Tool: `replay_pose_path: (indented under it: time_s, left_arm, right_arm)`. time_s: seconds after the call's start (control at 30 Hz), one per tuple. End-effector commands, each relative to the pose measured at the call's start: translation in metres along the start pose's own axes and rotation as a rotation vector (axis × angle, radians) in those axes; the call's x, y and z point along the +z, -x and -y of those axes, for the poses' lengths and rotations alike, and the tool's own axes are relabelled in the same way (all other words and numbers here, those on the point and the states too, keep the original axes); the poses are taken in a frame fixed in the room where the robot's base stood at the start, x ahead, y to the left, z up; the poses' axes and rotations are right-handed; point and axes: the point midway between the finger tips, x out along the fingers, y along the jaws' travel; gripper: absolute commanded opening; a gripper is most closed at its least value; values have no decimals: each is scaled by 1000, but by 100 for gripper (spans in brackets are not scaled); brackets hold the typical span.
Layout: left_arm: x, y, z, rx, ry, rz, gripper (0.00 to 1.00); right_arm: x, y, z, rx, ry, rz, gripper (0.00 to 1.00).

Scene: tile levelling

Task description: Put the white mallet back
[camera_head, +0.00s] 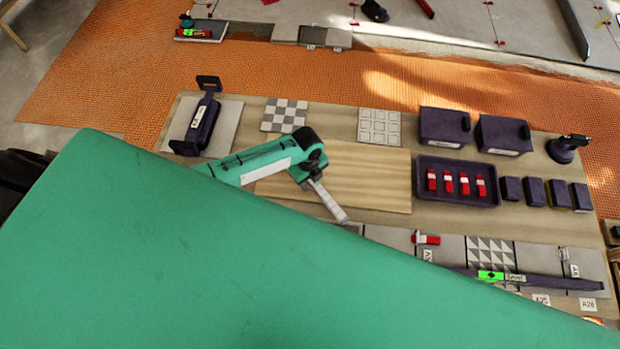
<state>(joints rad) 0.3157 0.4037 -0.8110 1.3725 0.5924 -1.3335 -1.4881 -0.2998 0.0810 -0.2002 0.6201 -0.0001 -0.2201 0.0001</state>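I cannot make out the white mallet for certain. My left arm crosses the wooden board (370,175) and ends in a dark joint with a narrow pale-grey part, my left gripper (328,199), pointing down and right over the board's lower edge. I cannot tell whether its fingers are open or shut, or whether the pale part includes something held. A large green part of my own body covers the lower left and middle of the view and hides what lies behind it. My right gripper does not show.
A purple tool (202,122) lies on a grey tile at left. Patterned tiles (285,115), purple boxes (445,127), a purple tray (457,198) of red-and-white pieces, small purple blocks (535,190) and a dark knobbed tool (563,150) stand behind and right. A purple bar (545,281) lies across grey tiles.

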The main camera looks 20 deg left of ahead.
Motion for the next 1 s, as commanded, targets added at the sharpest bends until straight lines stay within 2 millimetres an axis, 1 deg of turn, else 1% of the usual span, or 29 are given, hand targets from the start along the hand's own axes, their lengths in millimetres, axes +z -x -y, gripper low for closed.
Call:
replay_pose_path:
  time_s: [0.27,0.37,0.47,0.57,0.8,1.0]
  left_arm:
    - [0,1,0,0,0,0,43]
    - [0,5,0,0,0,0,43]
    - [1,12,0,-1,0,1,43]
    - [1,26,1,-3,-1,1,43]
    - [1,74,1,-4,-1,1,43]
    - [0,107,1,-3,0,1,43]
  right_arm:
    - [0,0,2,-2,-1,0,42]
    - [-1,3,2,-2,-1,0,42]
    - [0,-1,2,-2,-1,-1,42]
    - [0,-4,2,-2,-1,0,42]
    - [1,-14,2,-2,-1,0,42]
    - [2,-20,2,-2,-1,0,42]
